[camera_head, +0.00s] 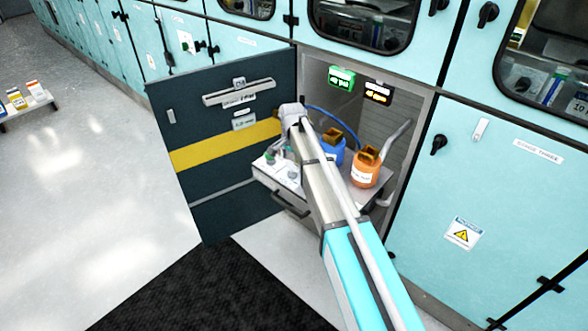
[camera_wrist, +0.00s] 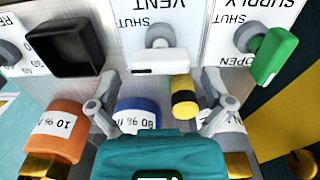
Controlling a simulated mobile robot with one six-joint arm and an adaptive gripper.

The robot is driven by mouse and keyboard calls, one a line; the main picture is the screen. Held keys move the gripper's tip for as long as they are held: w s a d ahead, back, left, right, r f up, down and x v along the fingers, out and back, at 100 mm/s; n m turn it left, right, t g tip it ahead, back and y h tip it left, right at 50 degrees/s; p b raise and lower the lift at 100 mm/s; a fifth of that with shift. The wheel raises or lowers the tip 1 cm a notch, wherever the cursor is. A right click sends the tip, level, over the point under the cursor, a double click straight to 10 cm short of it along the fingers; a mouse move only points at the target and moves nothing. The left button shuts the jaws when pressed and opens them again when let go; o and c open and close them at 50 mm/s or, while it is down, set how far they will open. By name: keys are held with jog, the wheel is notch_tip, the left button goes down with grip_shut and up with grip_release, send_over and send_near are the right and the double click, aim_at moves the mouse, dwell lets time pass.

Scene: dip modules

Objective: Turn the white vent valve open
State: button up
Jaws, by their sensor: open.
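The white vent valve handle (camera_wrist: 160,62) shows in the wrist view below the upside-down "VENT" label, with a grey round hub behind it. Its bar lies crosswise in the picture. My gripper (camera_wrist: 159,84) is open and empty, with one grey finger to the left of the handle and one to the right. The fingertips appear level with or just short of the handle; contact cannot be seen. In the head view my arm hides the gripper and the white handle.
A black knob (camera_wrist: 70,48) sits left of the handle and a green supply handle (camera_wrist: 275,56) right. Orange (camera_wrist: 60,128) and blue (camera_wrist: 138,112) bottles and a yellow-black item (camera_wrist: 184,97) are close by. An open dark door (camera_head: 220,150) stands left of the pull-out tray (camera_head: 262,176).

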jog(key=shift+f+b, duration=0.65)
jog(key=shift+f, duration=0.3)
jog(key=shift+c, duration=0.3)
jog(key=c, duration=0.9)
jog(key=shift+d, duration=0.25)
jog(key=shift+a, duration=0.1)
